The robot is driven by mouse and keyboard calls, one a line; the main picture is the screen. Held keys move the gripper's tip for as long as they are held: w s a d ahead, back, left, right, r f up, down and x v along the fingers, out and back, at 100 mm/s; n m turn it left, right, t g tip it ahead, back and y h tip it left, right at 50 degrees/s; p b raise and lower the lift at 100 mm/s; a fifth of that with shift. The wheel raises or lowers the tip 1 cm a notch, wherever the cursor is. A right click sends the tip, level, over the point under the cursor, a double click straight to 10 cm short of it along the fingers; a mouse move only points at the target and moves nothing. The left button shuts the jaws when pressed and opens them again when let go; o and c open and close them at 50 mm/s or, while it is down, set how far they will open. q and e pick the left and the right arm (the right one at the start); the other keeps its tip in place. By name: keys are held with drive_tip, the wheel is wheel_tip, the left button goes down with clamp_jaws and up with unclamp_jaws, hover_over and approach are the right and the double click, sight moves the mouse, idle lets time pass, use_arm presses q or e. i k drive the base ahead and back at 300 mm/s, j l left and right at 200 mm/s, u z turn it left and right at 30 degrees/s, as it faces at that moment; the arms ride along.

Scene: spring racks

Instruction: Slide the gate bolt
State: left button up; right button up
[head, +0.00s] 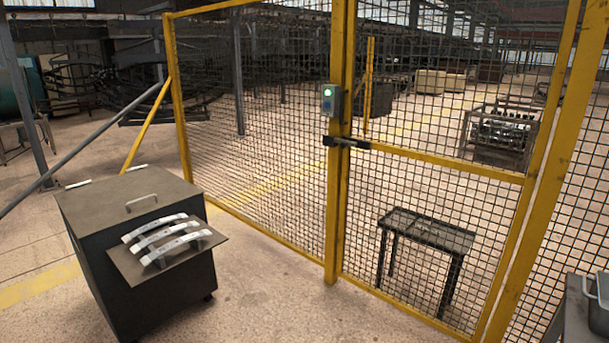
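The gate bolt (346,143) is a dark horizontal bar mounted at mid-height on the yellow gate. It spans the yellow post and the frame of the mesh gate door (436,205). Whether it is slid in or out is too small to tell. A grey-green box (329,99) with a lit green light sits on the post just above the bolt. Neither of my grippers is in view.
A dark wheeled cabinet (130,245) with curved metal bars (160,236) on its sloped shelf stands at the left front. A small dark table (428,232) stands behind the mesh. Dark equipment (576,310) is at the lower right. The floor before the gate is clear.

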sight(344, 143)
drive_tip(key=i+j+z, duration=0.2)
drive_tip(key=i, duration=0.35)
drive_tip(key=i+j+z, duration=0.25)
drive_tip(key=i+j, duration=0.15)
drive_tip(key=i, duration=0.1)
